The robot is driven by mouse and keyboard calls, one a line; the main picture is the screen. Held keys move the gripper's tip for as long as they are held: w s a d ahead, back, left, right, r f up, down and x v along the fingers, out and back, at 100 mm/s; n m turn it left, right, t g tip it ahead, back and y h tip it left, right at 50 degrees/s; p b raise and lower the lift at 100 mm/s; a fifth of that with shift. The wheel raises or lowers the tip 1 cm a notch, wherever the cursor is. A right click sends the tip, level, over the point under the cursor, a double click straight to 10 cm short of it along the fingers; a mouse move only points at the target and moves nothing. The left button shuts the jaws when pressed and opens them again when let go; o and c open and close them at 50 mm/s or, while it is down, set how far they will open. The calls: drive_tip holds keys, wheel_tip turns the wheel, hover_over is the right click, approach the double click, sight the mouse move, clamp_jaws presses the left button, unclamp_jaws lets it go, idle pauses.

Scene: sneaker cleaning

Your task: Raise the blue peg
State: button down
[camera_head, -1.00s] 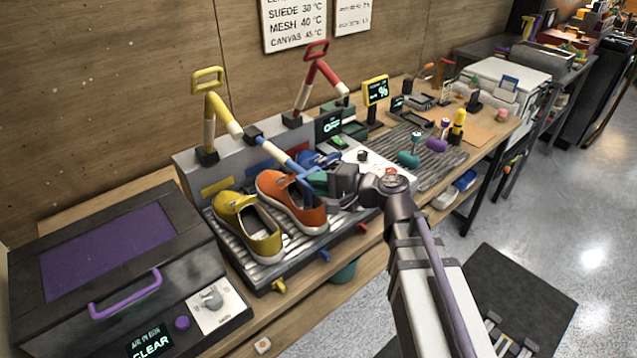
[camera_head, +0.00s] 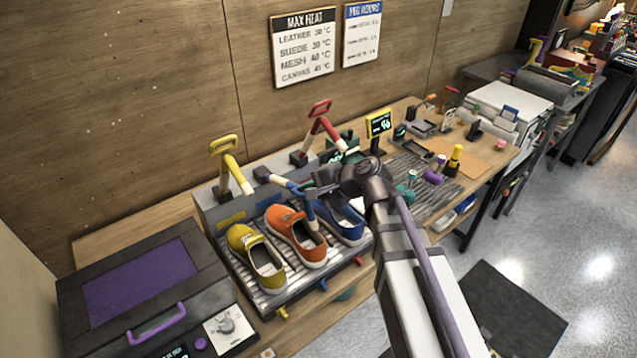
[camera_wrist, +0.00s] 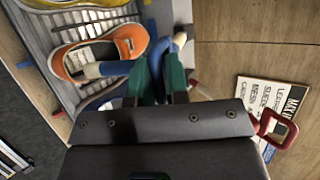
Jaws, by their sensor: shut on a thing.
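The blue peg (camera_head: 278,181) is a blue and cream hinged arm on a black block at the back of the shoe rack (camera_head: 262,300). It slopes slightly down to the right, above the orange shoe (camera_head: 290,240). My gripper (camera_head: 314,193) is at its outer end, shut on its blue handle. In the wrist view, the green fingers (camera_wrist: 165,72) close around the blue part, and the blue peg (camera_wrist: 113,68) extends left across the orange shoe (camera_wrist: 125,42). The exact finger contact is partly hidden.
A yellow peg (camera_head: 230,165) and a red peg (camera_head: 322,128) stand raised on either side. A yellow shoe (camera_head: 245,245) and a blue shoe (camera_head: 350,232) also sit on the rack. A dark box with a purple lid panel (camera_head: 140,282) is at left.

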drive_tip(key=w+a+r+p, duration=0.7)
drive_tip(key=w+r+p, duration=0.4)
drive_tip(key=r, duration=0.2)
drive_tip(key=shift+a+r, duration=0.25)
drive_tip(key=shift+a, duration=0.1)
drive_tip(key=shift+w+r, duration=0.1)
drive_tip(key=shift+w, duration=0.05)
drive_tip(key=c, duration=1.2)
unclamp_jaws()
drive_tip(key=shift+a, duration=0.1)
